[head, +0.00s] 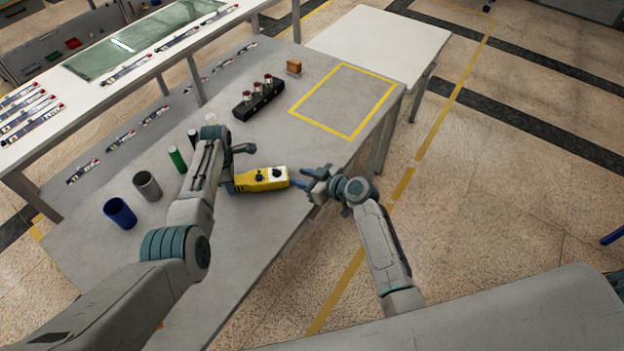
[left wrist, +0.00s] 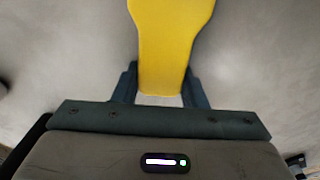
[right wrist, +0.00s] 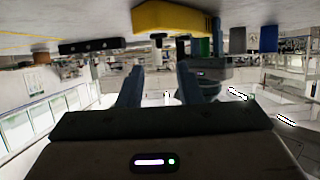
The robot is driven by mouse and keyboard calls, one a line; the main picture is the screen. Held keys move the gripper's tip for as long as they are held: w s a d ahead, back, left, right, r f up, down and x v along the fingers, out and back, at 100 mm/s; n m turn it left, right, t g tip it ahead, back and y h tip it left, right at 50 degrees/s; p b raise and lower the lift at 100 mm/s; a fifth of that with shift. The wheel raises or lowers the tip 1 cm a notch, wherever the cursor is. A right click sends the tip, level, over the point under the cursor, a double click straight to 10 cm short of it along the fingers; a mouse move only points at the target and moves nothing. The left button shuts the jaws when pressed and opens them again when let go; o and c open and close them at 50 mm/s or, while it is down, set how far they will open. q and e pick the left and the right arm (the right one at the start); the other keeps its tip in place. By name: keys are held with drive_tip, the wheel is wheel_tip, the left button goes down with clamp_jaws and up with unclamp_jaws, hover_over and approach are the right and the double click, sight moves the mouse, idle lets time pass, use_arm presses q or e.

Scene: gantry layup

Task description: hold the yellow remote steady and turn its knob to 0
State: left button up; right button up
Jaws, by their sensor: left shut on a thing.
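The yellow remote (head: 250,182) lies over the grey table, with a dark knob (head: 259,175) on top and a white plate with a dark mark at its right end. My left gripper (head: 231,184) is shut on the remote's left end; in the left wrist view the yellow body (left wrist: 168,45) sits between both fingers. My right gripper (head: 299,184) is just right of the remote's white end, empty with its fingers apart. In the right wrist view the remote (right wrist: 175,18) is beyond the fingertips (right wrist: 158,75), with a dark knob (right wrist: 157,38) showing. I cannot read the knob's setting.
Blue (head: 120,213), grey (head: 147,186) and green (head: 177,159) cylinders stand left of my left arm. A black block with several red-topped parts (head: 258,98) and a brown block (head: 294,67) lie further back. The yellow-outlined area (head: 345,101) is clear.

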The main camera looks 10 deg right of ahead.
drive_tip(key=v, duration=0.3)
drive_tip(key=shift+s+d+r, duration=0.15)
drive_tip(key=shift+s+d, duration=0.05)
drive_tip(key=shift+s, duration=0.05)
use_arm(q)
drive_tip(key=o, duration=1.3)
drive_tip(key=shift+c, duration=0.2)
drive_tip(key=shift+r, duration=0.1)
